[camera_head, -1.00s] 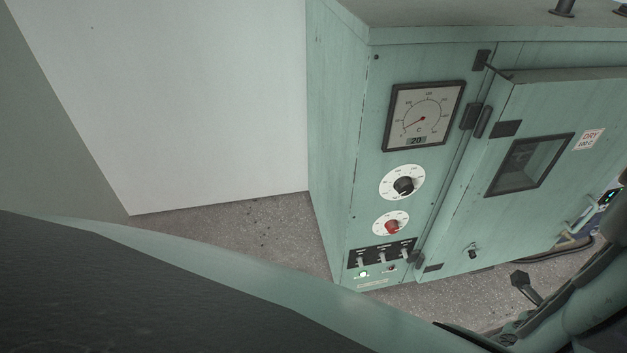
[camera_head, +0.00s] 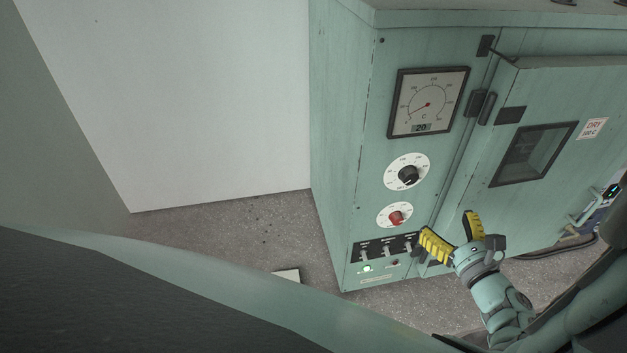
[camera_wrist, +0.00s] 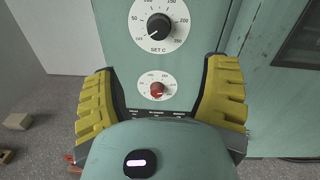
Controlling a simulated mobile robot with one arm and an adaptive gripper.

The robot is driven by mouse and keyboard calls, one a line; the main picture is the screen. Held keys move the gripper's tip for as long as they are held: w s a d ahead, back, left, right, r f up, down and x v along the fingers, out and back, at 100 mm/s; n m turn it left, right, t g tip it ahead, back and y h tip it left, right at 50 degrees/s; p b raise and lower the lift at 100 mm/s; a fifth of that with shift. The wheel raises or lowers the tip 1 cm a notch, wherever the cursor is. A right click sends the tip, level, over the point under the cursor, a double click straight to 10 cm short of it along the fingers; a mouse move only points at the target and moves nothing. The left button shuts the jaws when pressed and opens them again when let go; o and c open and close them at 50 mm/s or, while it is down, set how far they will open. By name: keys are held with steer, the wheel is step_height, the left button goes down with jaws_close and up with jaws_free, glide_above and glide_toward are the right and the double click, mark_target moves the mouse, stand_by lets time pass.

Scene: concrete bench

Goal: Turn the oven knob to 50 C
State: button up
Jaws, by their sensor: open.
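The green oven (camera_head: 345,120) stands on the floor with a control panel on its front left. A black knob (camera_head: 407,175) sits on a white dial, and the wrist view shows this knob (camera_wrist: 159,26) above the words "SET C". A smaller red knob (camera_head: 396,217) is below it; it also shows in the wrist view (camera_wrist: 157,89). The gauge (camera_head: 428,102) above reads 20 on its small display. My gripper (camera_head: 453,228) is open and empty, in front of the lower panel. In the wrist view its yellow fingers (camera_wrist: 168,97) spread either side of the red knob, apart from both knobs.
A row of switches (camera_head: 384,248) with a lit green lamp (camera_head: 367,268) is below the knobs. The oven door (camera_head: 552,92), with a window and a handle (camera_head: 591,207), is to the right. A pale block (camera_head: 287,275) lies on the floor.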

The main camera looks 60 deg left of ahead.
mark_target(412, 179)
steer(key=x, duration=1.4)
steer(key=shift+s+a+f, duration=0.15)
steer(key=shift+s+a, duration=0.05)
steer(key=shift+w+a, duration=0.15)
steer(key=shift+a, duration=0.25)
steer(key=shift+o, duration=0.2)
steer(key=shift+d, duration=0.1)
steer(key=c, duration=1.3)
steer(key=shift+o, duration=0.2)
